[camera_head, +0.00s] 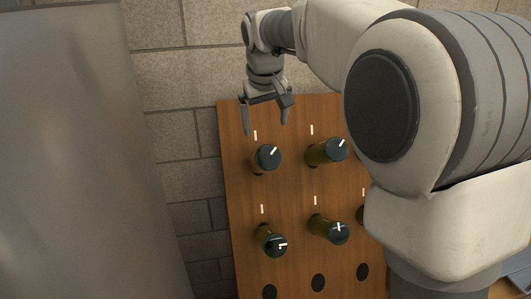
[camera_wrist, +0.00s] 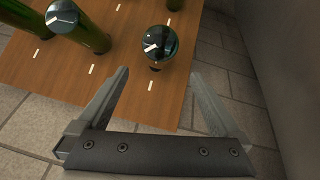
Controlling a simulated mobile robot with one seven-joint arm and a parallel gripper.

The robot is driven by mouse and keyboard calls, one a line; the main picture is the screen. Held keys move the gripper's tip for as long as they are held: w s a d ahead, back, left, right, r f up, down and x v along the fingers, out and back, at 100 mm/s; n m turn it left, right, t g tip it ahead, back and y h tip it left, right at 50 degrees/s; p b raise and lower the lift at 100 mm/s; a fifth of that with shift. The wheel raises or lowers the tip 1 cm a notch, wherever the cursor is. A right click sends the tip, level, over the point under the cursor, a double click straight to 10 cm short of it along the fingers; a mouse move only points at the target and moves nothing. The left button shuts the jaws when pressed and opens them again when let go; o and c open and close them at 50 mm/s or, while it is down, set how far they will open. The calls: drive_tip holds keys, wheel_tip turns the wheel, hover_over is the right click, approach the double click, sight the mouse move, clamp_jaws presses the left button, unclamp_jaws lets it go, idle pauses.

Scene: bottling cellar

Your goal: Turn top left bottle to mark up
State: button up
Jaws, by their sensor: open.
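The top left bottle (camera_head: 267,157) sticks out of the wooden rack (camera_head: 235,200), its dark base towards the camera with a white mark. In the head view its mark points to the upper right, tilted away from the short white line (camera_head: 255,135) on the board above it. In the wrist view the same bottle (camera_wrist: 158,44) shows beyond the fingertips, its mark slanting. My gripper (camera_head: 265,128) is open and empty, its fingers just above the top left bottle and apart from it. In the wrist view its two fingers (camera_wrist: 165,88) are spread wide.
The top row's neighbouring bottle (camera_head: 328,151) stands to the right, with more bottles (camera_head: 272,241) in the row below and empty dark holes (camera_head: 318,283) at the bottom. A brick wall (camera_head: 175,125) is behind the rack. A large grey surface (camera_head: 80,160) stands at left.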

sight(266, 158)
drive_tip(key=x, duration=1.6)
drive_tip(key=shift+r, duration=0.1)
drive_tip(key=c, duration=1.1)
drive_tip(key=shift+o, duration=0.2)
